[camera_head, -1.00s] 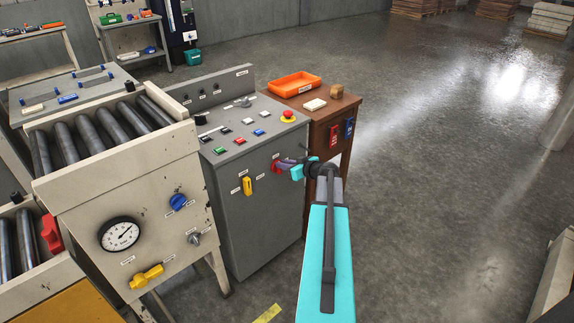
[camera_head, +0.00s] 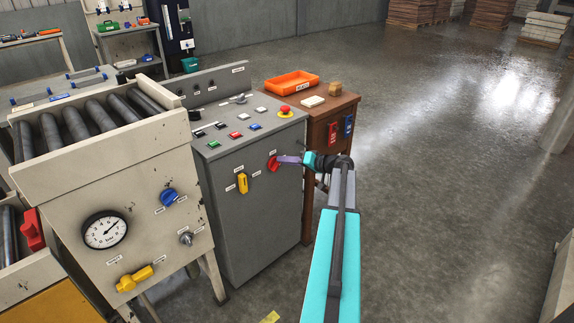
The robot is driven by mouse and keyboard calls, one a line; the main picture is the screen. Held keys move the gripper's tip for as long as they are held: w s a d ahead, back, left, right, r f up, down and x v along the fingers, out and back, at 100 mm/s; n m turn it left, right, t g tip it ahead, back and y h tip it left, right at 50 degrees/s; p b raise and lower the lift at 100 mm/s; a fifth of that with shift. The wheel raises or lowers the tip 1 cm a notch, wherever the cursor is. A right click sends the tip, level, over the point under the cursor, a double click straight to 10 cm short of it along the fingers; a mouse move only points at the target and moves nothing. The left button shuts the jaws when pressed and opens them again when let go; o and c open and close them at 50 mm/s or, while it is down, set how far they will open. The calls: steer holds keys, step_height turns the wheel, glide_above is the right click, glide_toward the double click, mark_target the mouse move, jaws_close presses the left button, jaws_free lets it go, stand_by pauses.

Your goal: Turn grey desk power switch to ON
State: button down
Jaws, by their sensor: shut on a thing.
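The grey desk (camera_head: 238,220) stands in the middle, with a sloped panel on top and two rotary switches on its front face. The red switch (camera_head: 272,164) on the right of that face sits tilted. My gripper (camera_head: 279,160) reaches in from the right, with its purple fingers shut on the red switch. The exact grip is too small to make out. A yellow switch (camera_head: 242,183) stands upright to its left. Small labels sit near both switches, but I cannot read them.
A roller machine with a pressure gauge (camera_head: 105,230) and a yellow valve handle (camera_head: 134,278) stands close on the left. A brown table (camera_head: 318,111) with an orange tray (camera_head: 291,83) stands behind the desk's right side. The floor to the right is clear.

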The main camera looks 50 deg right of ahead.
steer(key=f+m+y, duration=0.1)
steer(key=m, duration=0.1)
steer(key=f+m+t+b, duration=0.1)
steer(key=m, duration=0.1)
steer(key=m+t+y+b, duration=0.1)
steer(key=m, duration=0.2)
steer(key=shift+s+d+f+y, duration=0.1)
steer(key=shift+d+f+y, duration=0.2)
steer(key=shift+f, duration=0.1)
stand_by(0.3)
steer(key=c, duration=1.7)
jaws_free()
steer(key=shift+r, duration=0.1)
steer(key=shift+d, duration=0.1)
